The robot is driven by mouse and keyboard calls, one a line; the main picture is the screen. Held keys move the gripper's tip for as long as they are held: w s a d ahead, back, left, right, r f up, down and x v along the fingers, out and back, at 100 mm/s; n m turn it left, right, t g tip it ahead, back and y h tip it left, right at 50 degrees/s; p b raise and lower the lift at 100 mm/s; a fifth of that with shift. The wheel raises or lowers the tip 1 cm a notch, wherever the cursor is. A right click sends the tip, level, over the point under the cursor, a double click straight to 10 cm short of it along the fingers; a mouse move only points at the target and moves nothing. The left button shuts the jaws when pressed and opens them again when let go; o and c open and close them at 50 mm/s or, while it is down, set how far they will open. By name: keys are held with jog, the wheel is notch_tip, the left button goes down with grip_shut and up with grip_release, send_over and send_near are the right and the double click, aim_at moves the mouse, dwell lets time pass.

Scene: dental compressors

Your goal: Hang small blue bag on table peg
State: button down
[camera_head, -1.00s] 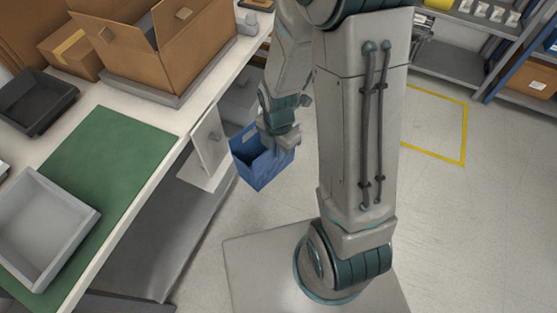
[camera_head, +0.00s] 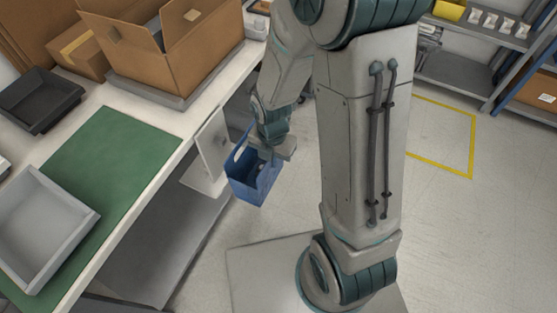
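The small blue bag (camera_head: 250,187) hangs open-topped beside the table's right edge, above the floor. A handle cut-out shows in its left upper side. My gripper (camera_head: 268,158) is at the bag's upper right rim and appears shut on it; the fingertips are hidden by the gripper body and the bag. A white upright panel (camera_head: 213,142) stands at the table's (camera_head: 168,168) edge, just left of the bag. I cannot make out the peg itself. A small gap seems to lie between bag and panel, but their depth is hard to judge.
A green mat (camera_head: 118,143) and a grey tray (camera_head: 40,262) lie on the table. A black tray (camera_head: 48,118) and an open cardboard box (camera_head: 185,62) are farther back. Shelves (camera_head: 470,75) stand at the upper right.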

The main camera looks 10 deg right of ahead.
jog(key=w+a+f+b, duration=0.1)
jog(key=w+a, duration=0.4)
jog(key=a, duration=0.1)
jog(key=shift+f, duration=0.35)
dwell(0.6)
jog(key=shift+a, duration=0.1)
dwell(0.5)
jog(key=c, duration=1.6)
grip_release()
jog(key=shift+o, duration=0.2)
jog(key=shift+s, duration=0.1)
